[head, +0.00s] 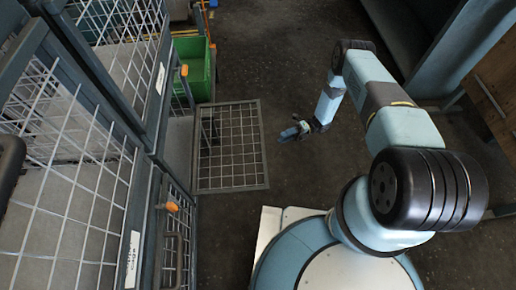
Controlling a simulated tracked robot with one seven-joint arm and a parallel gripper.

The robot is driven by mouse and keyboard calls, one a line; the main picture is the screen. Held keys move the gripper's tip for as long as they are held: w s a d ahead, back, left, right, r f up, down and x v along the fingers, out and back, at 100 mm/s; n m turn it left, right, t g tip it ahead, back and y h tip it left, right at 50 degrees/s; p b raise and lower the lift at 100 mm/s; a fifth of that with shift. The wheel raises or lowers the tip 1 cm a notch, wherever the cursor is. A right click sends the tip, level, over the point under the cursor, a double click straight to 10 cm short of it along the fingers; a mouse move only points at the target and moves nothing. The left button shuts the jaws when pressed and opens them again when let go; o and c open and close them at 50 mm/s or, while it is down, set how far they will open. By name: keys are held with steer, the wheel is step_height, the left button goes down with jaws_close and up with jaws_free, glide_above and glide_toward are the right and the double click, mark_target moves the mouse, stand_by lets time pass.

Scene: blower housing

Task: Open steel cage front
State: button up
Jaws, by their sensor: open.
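Steel mesh cages stand along the left side. One grey-framed mesh front (262,128) sticks out from the cage row into the aisle, standing open. Other mesh fronts, a lower one (187,245) and an upper one (163,75), look closed, with orange latch pieces (172,207) on their frames. My gripper (283,136) is open and seems empty, to the right of the swung-out front. A small gap of floor shows between them in the picture; their true distance in depth is hard to tell.
A green bin (193,62) stands behind the swung-out front, by the cage row. Dark floor (270,60) is clear beyond and around my gripper. A blue-grey steel frame (440,50) and a wooden panel (497,85) stand at the right.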

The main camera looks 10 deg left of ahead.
mark_target(258, 149)
steer(key=x, duration=1.4)
steer(key=shift+s+f, duration=0.1)
steer(key=shift+f, duration=0.15)
steer(key=shift+c, duration=0.2)
jaws_close()
